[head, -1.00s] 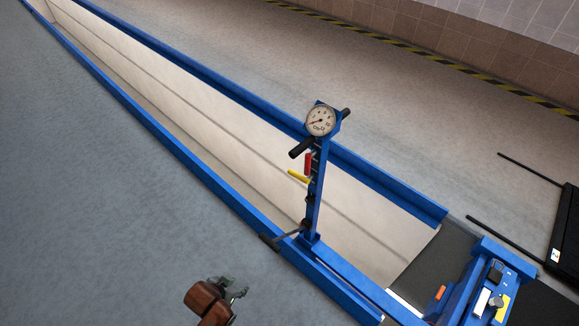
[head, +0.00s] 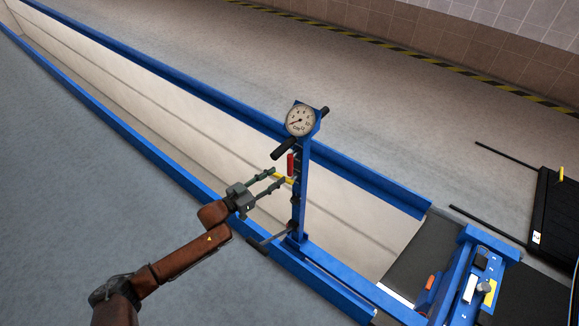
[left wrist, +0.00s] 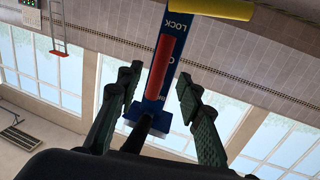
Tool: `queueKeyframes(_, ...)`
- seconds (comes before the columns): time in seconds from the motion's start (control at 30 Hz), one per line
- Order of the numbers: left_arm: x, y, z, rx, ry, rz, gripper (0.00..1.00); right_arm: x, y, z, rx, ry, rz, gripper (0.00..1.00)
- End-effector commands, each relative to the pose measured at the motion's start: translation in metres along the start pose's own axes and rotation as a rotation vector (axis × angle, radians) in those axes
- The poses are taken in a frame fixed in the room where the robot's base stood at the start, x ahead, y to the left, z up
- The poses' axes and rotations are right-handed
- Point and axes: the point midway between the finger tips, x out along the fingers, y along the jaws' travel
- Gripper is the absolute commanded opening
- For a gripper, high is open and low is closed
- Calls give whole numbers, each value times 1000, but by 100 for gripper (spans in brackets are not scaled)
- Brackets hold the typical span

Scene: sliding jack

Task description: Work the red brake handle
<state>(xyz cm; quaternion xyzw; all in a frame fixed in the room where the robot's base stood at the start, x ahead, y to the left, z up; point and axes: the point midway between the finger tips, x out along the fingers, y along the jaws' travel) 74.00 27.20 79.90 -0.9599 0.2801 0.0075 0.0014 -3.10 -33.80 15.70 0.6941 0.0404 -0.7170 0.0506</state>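The red brake handle (head: 291,164) is on the blue post, just below the gauge, and stands roughly upright in the head view. In the left wrist view the red handle (left wrist: 161,68) lies along a blue plate marked LOCK. A yellow lever (head: 283,178) is just below it; the yellow lever shows at the top edge of the left wrist view (left wrist: 212,8). My left gripper (head: 277,177) is open beside the post. In its wrist view its fingers (left wrist: 157,90) are apart, either side of the line of the red handle, and do not visibly touch it. My right gripper is out of view.
The post carries a round gauge (head: 300,119) with black grips and, low down, a dark lever (head: 272,240). It stands on the near blue rail (head: 170,176) of a long pit. A blue jack unit (head: 467,280) is at lower right. Open floor lies to the left.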

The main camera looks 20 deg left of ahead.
Motion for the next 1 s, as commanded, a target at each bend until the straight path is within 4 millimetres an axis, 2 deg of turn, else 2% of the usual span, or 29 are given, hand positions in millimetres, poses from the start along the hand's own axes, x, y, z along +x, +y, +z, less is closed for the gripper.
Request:
queueKeyframes(0.27, 34, -3, -4, 1, 17, 6, 34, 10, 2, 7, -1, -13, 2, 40)
queueKeyframes(0.5, 67, -2, -4, 1, 16, 6, 34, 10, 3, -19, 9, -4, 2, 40)
queueKeyframes(0.7, 78, -2, -6, 3, 15, 5, 34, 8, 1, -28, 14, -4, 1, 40)
queueKeyframes(0.93, 79, -2, -7, 3, 15, 5, 34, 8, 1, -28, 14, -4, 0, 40)
queueKeyframes(1.0, 79, -2, -7, 3, 15, 5, 30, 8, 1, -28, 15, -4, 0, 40)
